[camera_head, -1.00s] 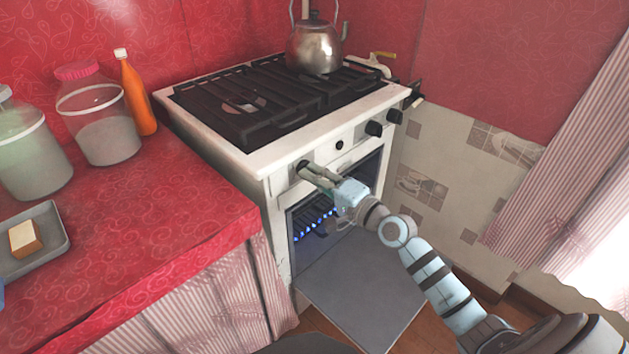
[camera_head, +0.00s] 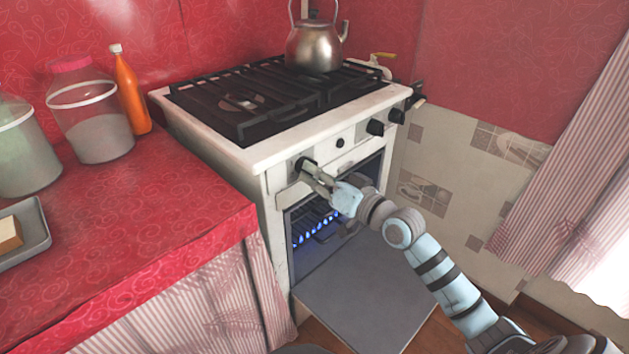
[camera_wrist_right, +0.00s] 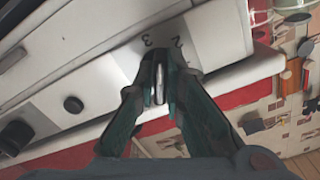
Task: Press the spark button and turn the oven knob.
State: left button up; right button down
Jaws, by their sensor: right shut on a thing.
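The white stove (camera_head: 275,155) stands ahead, with its front panel facing me. My right gripper (camera_head: 308,167) is at the dark knob (camera_head: 303,162) at the left end of that panel. In the right wrist view the fingers (camera_wrist_right: 160,85) are shut on the oven knob (camera_wrist_right: 160,72), of which little shows between them. The printed numbers 2 and 3 show on the panel beside it. A small round black button (camera_head: 340,142), apparently the spark button, sits right of my gripper; it also shows in the wrist view (camera_wrist_right: 72,104). My left gripper is out of view.
The oven door (camera_head: 365,290) hangs open below my right arm, and blue flames (camera_head: 315,228) show inside. Two more knobs (camera_head: 375,127) are further right. A kettle (camera_head: 314,47) stands on the hob. The red counter (camera_head: 150,220) borders the stove's left side.

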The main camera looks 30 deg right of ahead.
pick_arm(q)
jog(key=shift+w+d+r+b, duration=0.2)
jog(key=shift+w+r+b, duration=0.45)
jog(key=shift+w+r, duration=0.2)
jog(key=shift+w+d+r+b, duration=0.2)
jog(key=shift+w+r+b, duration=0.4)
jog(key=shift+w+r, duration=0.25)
pick_arm(e)
jog(key=shift+d+n, duration=0.15)
jog(key=shift+n, duration=2.45)
jog(key=shift+r, duration=0.1)
jog(key=c, duration=1.7)
grip_release()
jog(key=shift+w, duration=0.1)
notch_tip(320, 180, up, 10)
jog(key=shift+f, duration=0.1)
